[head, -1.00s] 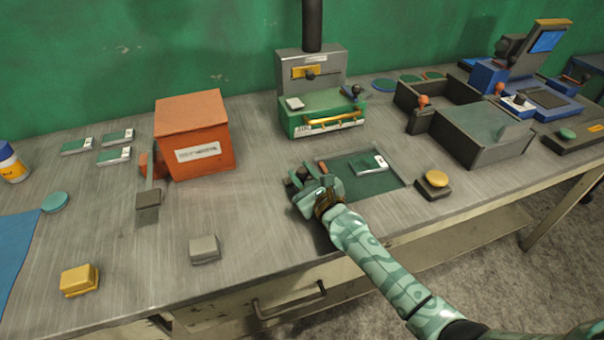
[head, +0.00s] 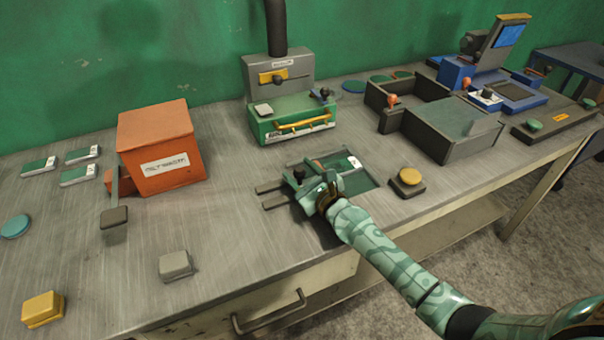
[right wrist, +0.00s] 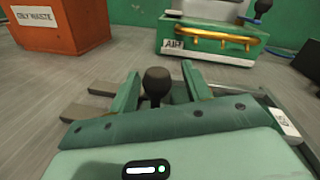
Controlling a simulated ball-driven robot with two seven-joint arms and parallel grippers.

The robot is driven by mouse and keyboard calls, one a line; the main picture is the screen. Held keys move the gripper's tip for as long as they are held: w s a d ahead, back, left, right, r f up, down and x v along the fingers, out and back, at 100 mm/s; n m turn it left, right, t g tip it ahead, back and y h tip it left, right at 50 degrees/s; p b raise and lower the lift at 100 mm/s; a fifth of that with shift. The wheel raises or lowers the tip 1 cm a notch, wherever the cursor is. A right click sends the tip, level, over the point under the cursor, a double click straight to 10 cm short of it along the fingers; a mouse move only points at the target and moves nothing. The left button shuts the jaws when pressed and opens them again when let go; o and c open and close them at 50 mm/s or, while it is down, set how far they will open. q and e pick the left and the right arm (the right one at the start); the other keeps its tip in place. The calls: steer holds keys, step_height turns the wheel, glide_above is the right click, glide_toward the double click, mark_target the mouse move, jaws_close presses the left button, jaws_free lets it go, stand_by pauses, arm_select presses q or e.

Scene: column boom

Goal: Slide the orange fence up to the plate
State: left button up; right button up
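The orange fence (head: 317,164) shows only as a small strip in the head view, partly hidden by my right gripper. A black ball knob (head: 299,174) stands by it and also shows in the right wrist view (right wrist: 157,84). My right gripper (head: 307,180) has one finger on each side of the knob, with visible gaps, so it is open around it. The plate (head: 343,163), green with a white label, lies in the green fixture (head: 358,184), just right of the fence. I cannot tell whether they touch. My left gripper is out of view.
Two grey rails (head: 275,202) stick out left of the fixture. A yellow button (head: 410,177) is to the right, an orange waste box (head: 162,150) to the left. The table between box and rails is clear.

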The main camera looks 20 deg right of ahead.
steer(key=s+d, duration=0.1)
steer(key=s, duration=0.4)
steer(key=s+d, duration=0.1)
steer(key=s, duration=0.3)
steer(key=s+d, duration=0.1)
steer(key=s, duration=0.4)
steer(key=shift+s+f+p, duration=0.1)
steer(key=shift+s+p, duration=0.2)
steer(key=shift+s, duration=0.05)
steer(key=shift+s+d, duration=0.1)
steer(key=shift+s, duration=0.6)
